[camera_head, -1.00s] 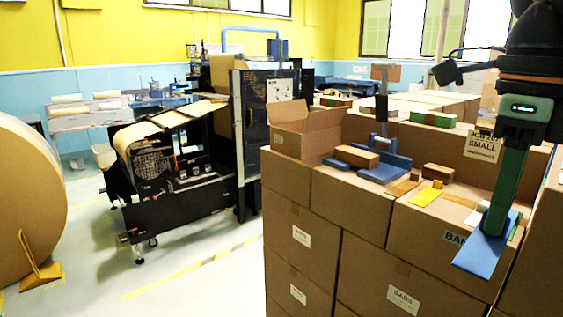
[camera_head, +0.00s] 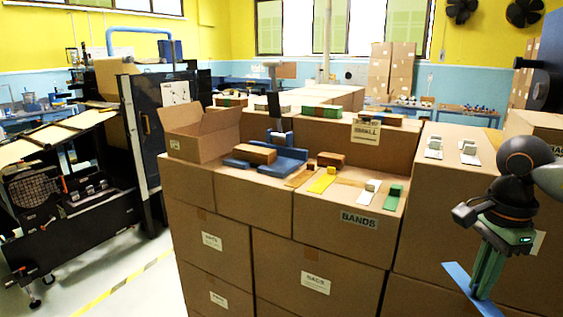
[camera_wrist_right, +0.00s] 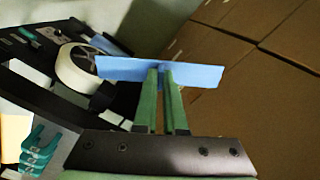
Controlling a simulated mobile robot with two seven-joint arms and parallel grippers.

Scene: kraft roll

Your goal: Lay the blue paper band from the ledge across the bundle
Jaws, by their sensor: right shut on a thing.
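The blue paper band (camera_head: 459,277) is a flat blue strip, held at the lower right of the head view. My right gripper (camera_head: 481,288) has green fingers and is shut on it. In the right wrist view the band (camera_wrist_right: 120,70) lies crosswise at the tips of the right gripper (camera_wrist_right: 161,70), sticking out on both sides. A brown block (camera_head: 255,154), which looks like the bundle, lies on a blue base (camera_head: 284,164) with a dark upright. The band is well to the right of it and lower in the picture, apart from it. My left gripper is out of view.
The box top marked BANDS (camera_head: 358,220) holds a yellow strip (camera_head: 321,183), a white strip (camera_head: 367,191) and a green strip (camera_head: 393,196). Another brown block (camera_head: 331,159) lies behind. An open carton (camera_head: 203,138) stands left of the blue base. Stacked boxes fill the middle.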

